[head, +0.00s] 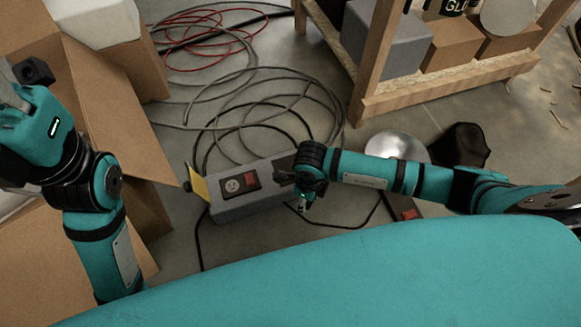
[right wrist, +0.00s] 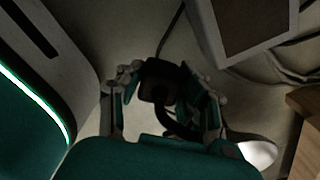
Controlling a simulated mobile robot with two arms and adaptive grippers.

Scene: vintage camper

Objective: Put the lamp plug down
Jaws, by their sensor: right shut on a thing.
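The lamp plug (right wrist: 160,82) is a dark block with a black cord curving below it in the right wrist view. My right gripper (right wrist: 160,90) is shut on it, with a finger on each side. In the head view my right gripper (head: 304,202) points down at the right end of a grey box with a socket and red switch (head: 238,200). The plug is not clear there. Whether it touches the floor or the box, I cannot tell. My left gripper (head: 12,92) is at the left edge, partly cut off, so its fingers are unclear.
Open cardboard boxes (head: 105,100) stand at left. Coiled grey and black cables (head: 255,85) and a red cable (head: 205,35) lie on the floor. A wooden shelf (head: 440,88) is at the upper right. A silver dome (head: 398,147) and a black object (head: 460,147) sit beyond my right arm.

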